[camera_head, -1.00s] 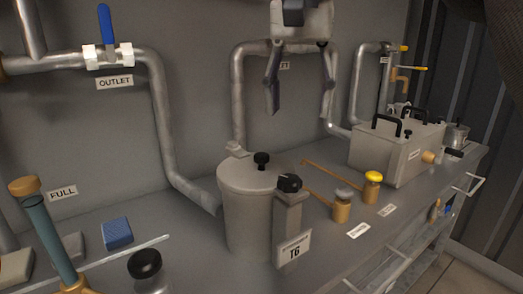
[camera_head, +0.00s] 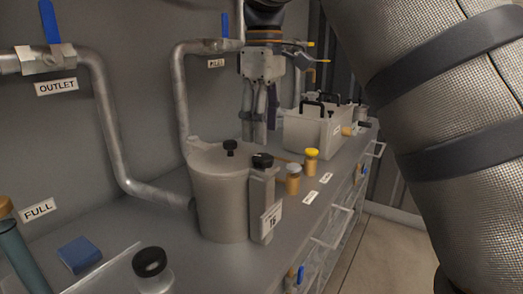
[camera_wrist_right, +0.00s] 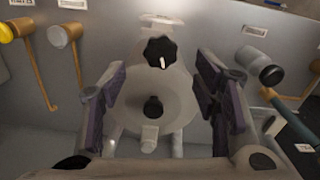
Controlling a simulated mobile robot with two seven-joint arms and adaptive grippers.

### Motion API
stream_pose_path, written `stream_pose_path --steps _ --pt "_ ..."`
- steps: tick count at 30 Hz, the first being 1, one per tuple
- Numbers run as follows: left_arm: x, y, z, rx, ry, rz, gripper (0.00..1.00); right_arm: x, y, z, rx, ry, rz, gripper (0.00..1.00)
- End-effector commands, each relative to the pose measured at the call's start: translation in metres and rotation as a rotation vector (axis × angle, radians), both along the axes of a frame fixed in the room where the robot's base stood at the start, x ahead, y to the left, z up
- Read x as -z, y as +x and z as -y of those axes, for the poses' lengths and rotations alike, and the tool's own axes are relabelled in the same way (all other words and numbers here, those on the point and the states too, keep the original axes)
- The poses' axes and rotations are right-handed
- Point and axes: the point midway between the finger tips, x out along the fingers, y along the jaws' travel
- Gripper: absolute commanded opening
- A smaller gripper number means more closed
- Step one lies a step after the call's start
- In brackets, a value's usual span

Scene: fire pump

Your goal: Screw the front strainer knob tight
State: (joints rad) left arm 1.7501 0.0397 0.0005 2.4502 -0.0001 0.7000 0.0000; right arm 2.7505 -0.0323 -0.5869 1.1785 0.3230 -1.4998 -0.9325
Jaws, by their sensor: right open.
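A grey strainer pot (camera_head: 220,205) stands on the bench, with a small black knob (camera_head: 231,147) on its lid. A short post beside its front carries a second black knob (camera_head: 262,160) and a T6 label. My right gripper (camera_head: 258,128) is open and empty, fingers pointing down, just right of and apparently behind the lid in the head view. In the right wrist view my right gripper's fingers (camera_wrist_right: 162,100) lie left and right of the lid knob (camera_wrist_right: 153,106), touching neither. The post knob (camera_wrist_right: 160,52) has a white pointer. My left gripper is out of view.
A grey box (camera_head: 309,132) with black handles stands farther along the bench. A yellow-capped valve (camera_head: 311,160) and another small valve (camera_head: 293,180) are right of the post. Pipes run along the wall. My right arm covers the right of the head view.

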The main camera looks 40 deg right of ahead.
Motion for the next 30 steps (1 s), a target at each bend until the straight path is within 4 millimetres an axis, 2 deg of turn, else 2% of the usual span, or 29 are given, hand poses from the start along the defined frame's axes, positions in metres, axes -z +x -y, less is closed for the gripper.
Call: stream_pose_path --steps 3,7,11,17,18,19,24,30 --pt "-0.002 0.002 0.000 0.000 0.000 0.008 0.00 0.027 -0.001 -0.001 0.001 0.001 -0.001 0.56" --pt "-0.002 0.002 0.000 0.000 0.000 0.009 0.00 0.047 0.000 -0.001 0.000 0.000 0.000 0.56" --pt "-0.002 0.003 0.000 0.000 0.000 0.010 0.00 0.056 0.000 0.000 0.000 -0.001 0.000 0.56" --pt "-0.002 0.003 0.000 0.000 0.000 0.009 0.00 0.057 0.000 0.000 0.000 -0.001 0.002 0.56" --pt "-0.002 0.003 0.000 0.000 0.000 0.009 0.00 0.057 0.000 0.000 0.000 -0.001 0.001 0.54" --pt "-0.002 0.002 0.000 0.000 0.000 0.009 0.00 0.057 0.000 0.000 0.000 -0.001 0.001 0.47" --pt "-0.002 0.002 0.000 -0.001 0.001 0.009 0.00 0.057 0.000 -0.001 0.000 -0.001 0.001 0.08" --pt "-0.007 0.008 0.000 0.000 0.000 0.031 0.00 0.053 -0.001 -0.001 0.046 0.003 0.006 0.08"
